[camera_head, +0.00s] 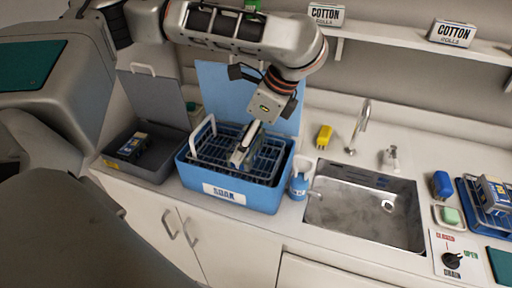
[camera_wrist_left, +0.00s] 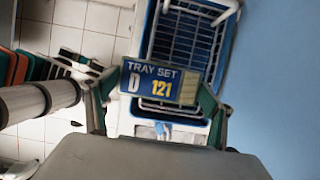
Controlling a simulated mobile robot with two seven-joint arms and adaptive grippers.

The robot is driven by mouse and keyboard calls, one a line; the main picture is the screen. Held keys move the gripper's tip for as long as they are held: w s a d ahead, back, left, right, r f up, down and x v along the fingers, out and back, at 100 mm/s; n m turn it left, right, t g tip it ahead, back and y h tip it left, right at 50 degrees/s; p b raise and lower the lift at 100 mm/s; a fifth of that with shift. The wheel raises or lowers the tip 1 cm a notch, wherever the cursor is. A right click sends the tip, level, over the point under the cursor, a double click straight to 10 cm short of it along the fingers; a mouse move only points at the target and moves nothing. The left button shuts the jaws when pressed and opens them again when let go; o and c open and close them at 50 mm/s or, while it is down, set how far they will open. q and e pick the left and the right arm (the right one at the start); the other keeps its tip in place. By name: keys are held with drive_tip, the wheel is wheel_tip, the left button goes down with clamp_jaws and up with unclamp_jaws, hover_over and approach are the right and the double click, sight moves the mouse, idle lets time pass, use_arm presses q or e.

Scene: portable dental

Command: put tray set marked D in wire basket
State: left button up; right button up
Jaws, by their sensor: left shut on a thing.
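The tray set marked D, with a blue label reading "TRAY SET D 121" (camera_wrist_left: 160,84), is between the fingers of my left gripper (camera_wrist_left: 158,98) in the left wrist view. In the head view my left gripper (camera_head: 256,124) points down and is shut on the tray set (camera_head: 242,155). The tray set is over the wire basket (camera_head: 212,150), which sits inside the blue "SOAK" tub (camera_head: 228,195). I cannot tell whether the tray set touches the basket. The basket also shows in the left wrist view (camera_wrist_left: 180,45). My right gripper is not in view.
A grey open bin (camera_head: 150,165) with another tray set (camera_head: 132,146) stands left of the tub. A blue rack (camera_head: 480,215) with a tray set (camera_head: 494,194) is at far right.

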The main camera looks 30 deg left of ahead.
use_arm(q)
drive_tip(key=w, duration=0.2)
drive_tip(key=w+a, duration=0.1)
drive_tip(key=shift+w, duration=0.4)
drive_tip(key=shift+w+f, duration=0.15)
drive_tip(key=shift+f, duration=0.4)
drive_tip(key=shift+w+f, duration=0.15)
drive_tip(key=shift+f, duration=2.55)
drive_tip(key=shift+w+a+f, duration=0.1)
drive_tip(key=shift+w+f, duration=0.15)
drive_tip(key=o, duration=1)
drive_tip(key=shift+f, duration=0.15)
drive_tip(key=shift+o, duration=0.2)
